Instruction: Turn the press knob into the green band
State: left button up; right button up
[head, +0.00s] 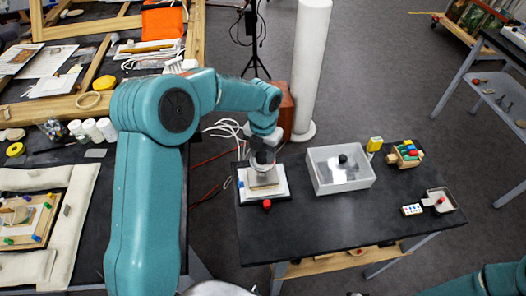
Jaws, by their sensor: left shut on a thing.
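The small press (263,190) stands at the left end of the dark table, with a white plate and a tan block under my gripper. A red piece (267,204) sits at its front edge. My left gripper (262,168) reaches down from above over the middle of the press and is shut on what looks like its knob. The gripper mostly hides the knob, and I cannot make out the green band or a pointer. My right arm (490,281) shows only at the lower right corner; its gripper is out of view.
On the dark table (310,235), a clear-lidded box (341,184) with a black knob stands right of the press. A yellow item (375,144), a wooden rack (405,154) with coloured pieces and a small tray (440,200) are farther right. The front of the table is clear.

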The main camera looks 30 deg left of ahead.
pick_arm(q)
jog(key=shift+s+f, duration=0.2)
jog(key=shift+s, duration=0.05)
jog(key=o, duration=1.1)
jog(key=shift+c, duration=0.2)
jog(key=shift+r, duration=0.15)
jog(key=shift+w, duration=0.15)
